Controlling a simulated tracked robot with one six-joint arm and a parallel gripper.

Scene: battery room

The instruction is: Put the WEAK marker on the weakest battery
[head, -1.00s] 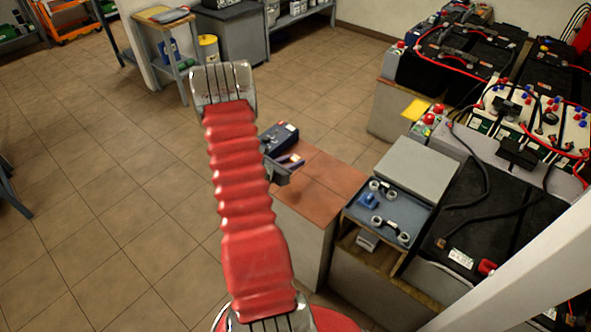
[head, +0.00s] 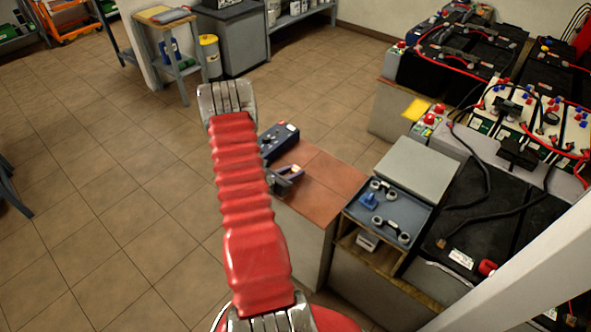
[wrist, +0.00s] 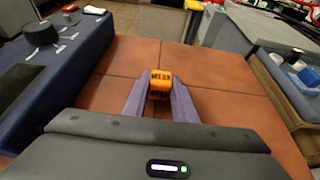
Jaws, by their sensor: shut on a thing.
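My gripper (wrist: 160,95) is shut on an orange block, the WEAK marker (wrist: 160,84), in the wrist view. Dark lettering shows on two of its faces, too small to read surely. The marker is between the purple-grey fingertips, over a red-brown table top (wrist: 215,115). I cannot tell whether it touches the top. In the head view my gripper (head: 290,176) is over the left part of that table (head: 325,175); the marker does not show there. Several batteries, such as a large black one (head: 495,205), stand at the right. Which is weakest cannot be told.
A dark blue device with a knob (wrist: 45,45) lies left of my gripper, also in the head view (head: 278,142). A blue tray (head: 408,206) with ring-ended pieces stands right of the table. Cables cross the batteries. Open tiled floor (head: 110,180) is at the left.

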